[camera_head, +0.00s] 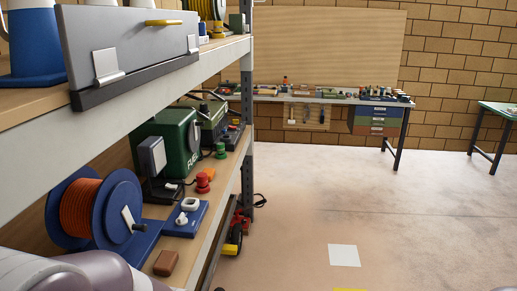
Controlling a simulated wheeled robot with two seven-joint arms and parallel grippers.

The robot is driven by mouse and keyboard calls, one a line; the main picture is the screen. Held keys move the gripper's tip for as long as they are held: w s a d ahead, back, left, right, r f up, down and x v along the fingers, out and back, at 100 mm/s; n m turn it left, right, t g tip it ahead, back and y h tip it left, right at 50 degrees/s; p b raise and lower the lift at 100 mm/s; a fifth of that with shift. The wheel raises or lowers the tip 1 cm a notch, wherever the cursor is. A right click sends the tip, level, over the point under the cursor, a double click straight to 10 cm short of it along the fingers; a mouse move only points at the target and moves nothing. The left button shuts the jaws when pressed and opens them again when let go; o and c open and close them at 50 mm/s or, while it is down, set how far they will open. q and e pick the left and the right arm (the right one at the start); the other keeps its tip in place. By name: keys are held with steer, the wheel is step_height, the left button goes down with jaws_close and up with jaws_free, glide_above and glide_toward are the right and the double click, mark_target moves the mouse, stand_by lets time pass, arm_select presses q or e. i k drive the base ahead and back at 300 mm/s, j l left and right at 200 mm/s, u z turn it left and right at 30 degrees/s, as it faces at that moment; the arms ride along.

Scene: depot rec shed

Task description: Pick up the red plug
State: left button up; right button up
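A small red plug-like piece (203,183) stands on the lower shelf (222,181) at the left, in front of the green fuel can. An orange piece lies close behind it. My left arm shows only as pale grey links in the bottom left corner, and its gripper is out of view. My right gripper is not in view either.
Around the red plug are a white plug on a blue base (184,219), an orange cable reel (95,208), a brown block (166,262), a green fuel can (168,142) and a green knob-like piece (220,151). The upper shelf (120,88) overhangs. The floor at right is mostly clear.

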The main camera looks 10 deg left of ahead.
mark_target(201, 180)
steer(key=i+u, duration=0.1)
steer(key=i, duration=0.4)
steer(key=i+l+u, duration=0.1)
steer(key=i, duration=0.45)
steer(key=i+l+u, duration=0.1)
steer(key=i, duration=0.4)
steer(key=i+l+u, duration=0.15)
steer(key=i, duration=0.35)
steer(key=i+l+u, duration=0.1)
steer(key=i+l, duration=0.2)
steer(key=i, duration=0.2)
steer(key=i+l+u, duration=0.1)
steer(key=i+l, duration=0.15)
steer(key=i, duration=0.25)
steer(key=i+l+u, duration=0.1)
steer(key=u, duration=1.15)
steer(key=i+l, duration=0.05)
